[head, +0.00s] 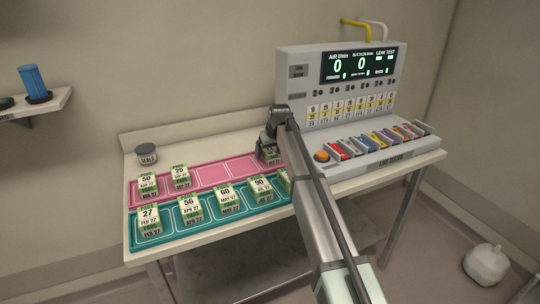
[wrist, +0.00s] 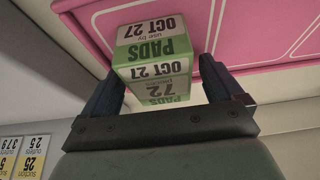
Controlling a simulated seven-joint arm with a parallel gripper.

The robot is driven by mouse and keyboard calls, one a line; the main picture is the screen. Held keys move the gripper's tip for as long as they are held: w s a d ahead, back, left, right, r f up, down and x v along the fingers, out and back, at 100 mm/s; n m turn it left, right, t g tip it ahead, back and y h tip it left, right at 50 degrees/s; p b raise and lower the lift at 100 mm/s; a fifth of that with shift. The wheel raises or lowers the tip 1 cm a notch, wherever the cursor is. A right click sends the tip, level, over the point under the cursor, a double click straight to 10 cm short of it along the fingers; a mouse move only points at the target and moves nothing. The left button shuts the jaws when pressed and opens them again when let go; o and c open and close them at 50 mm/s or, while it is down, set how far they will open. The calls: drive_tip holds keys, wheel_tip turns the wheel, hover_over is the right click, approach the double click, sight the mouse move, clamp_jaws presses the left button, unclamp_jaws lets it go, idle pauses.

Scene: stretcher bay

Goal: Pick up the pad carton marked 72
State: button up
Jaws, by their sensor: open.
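The green-and-white pad carton marked 72 (wrist: 158,72) stands at the pink mat's edge in the wrist view, labelled OCT 27. My gripper (wrist: 157,80) is open, with one dark finger on each side of the carton. A narrow gap shows at the right finger; I cannot tell whether the left finger touches. In the head view the carton (head: 269,157) is at the right end of the pink mat (head: 206,174), partly hidden below my gripper (head: 268,143).
Cartons marked 50 (head: 147,183) and 25 (head: 180,174) stand on the pink mat's left. Cartons marked 27 (head: 150,218), 56 (head: 189,206), 60 (head: 225,194) and 90 (head: 260,185) line the teal mat (head: 170,234). A test console (head: 298,90) stands right, a jar (head: 147,155) left.

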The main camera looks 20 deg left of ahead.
drive_tip(key=c, duration=1.2)
drive_tip(key=shift+r, duration=0.15)
